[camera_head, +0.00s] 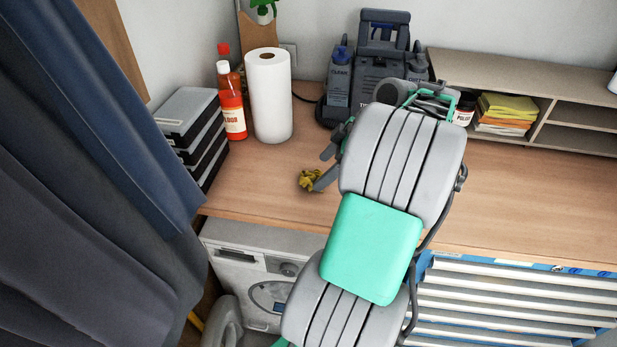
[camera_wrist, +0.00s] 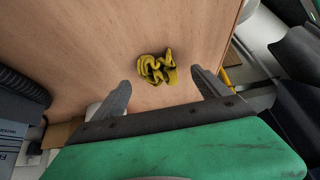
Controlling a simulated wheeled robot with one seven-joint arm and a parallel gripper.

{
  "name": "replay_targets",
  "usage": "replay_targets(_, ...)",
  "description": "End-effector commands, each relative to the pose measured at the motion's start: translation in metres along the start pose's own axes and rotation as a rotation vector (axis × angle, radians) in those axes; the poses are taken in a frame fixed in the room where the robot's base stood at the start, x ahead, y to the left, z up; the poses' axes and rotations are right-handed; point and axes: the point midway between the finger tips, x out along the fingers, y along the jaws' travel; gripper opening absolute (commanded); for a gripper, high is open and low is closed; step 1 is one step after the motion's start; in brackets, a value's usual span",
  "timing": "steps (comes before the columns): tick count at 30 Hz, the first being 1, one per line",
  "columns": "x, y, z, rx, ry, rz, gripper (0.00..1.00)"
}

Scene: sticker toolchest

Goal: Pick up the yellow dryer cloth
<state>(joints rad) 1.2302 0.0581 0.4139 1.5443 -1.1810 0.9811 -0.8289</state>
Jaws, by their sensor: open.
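The yellow dryer cloth (camera_head: 310,179) lies crumpled on the wooden worktop, left of my arm in the head view. It also shows in the wrist view (camera_wrist: 157,67), on bare wood just beyond and between my fingertips. My gripper (camera_wrist: 158,84) is open and empty, with one finger on each side of the cloth's line. In the head view a fingertip of my gripper (camera_head: 327,178) shows right beside the cloth, and my arm hides much of the rest. I cannot tell the exact height of the fingers above the wood.
A paper towel roll (camera_head: 269,97), an orange-red bottle (camera_head: 231,103) and stacked dark cases (camera_head: 188,125) stand at the left. A grey tool station (camera_head: 378,72) stands behind. A shelf (camera_head: 590,112) holding yellow cloths (camera_head: 508,107) is at the right. The worktop (camera_head: 255,190) is clear around the cloth.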

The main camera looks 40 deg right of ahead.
Motion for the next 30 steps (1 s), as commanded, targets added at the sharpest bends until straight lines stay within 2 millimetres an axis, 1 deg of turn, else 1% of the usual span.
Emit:
replay_targets(4,0.026,0.002,-0.002,0.003,0.001,-0.002,0.86)
replay_targets(6,0.036,0.002,-0.002,0.001,0.0,-0.001,0.86)
replay_targets(9,0.043,0.003,-0.001,0.001,-0.001,0.0,0.86)
replay_targets(14,0.043,0.003,-0.002,0.0,-0.001,0.0,0.86)
replay_targets(30,0.043,0.002,-0.002,-0.001,-0.001,-0.001,0.43)
